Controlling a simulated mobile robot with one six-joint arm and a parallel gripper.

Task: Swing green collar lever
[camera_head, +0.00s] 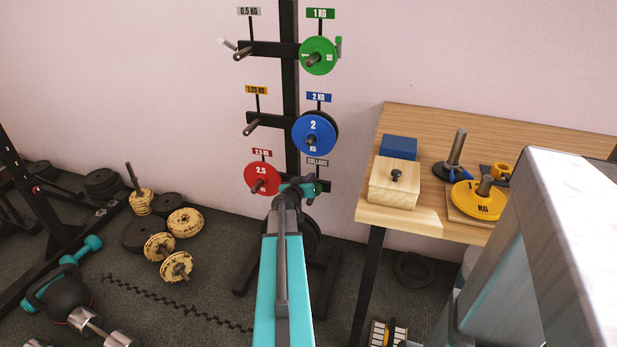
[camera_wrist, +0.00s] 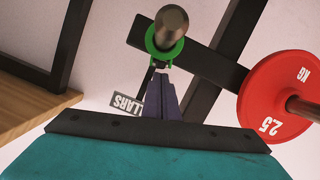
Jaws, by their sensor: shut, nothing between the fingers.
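The green collar (camera_wrist: 164,44) is a ring around a dark round-ended peg (camera_wrist: 172,24), at the top middle of the wrist view. My gripper (camera_wrist: 161,76) is shut and empty, its narrow fingers pointing at the collar's lower edge in that view. A small pale and dark piece shows between the fingertips and the ring; I cannot tell whether it is the lever or whether the fingers touch it. In the head view my gripper (camera_head: 298,186) is at the lower right peg, under the collars label (camera_head: 318,162), and mostly hides the collar.
The red 2.5 plate (camera_head: 262,178) hangs left of my gripper; it also shows in the wrist view (camera_wrist: 284,97). The blue plate (camera_head: 315,133) and green 1 kg plate (camera_head: 319,55) hang above. A wooden table (camera_head: 400,220) with weights stands right of the rack.

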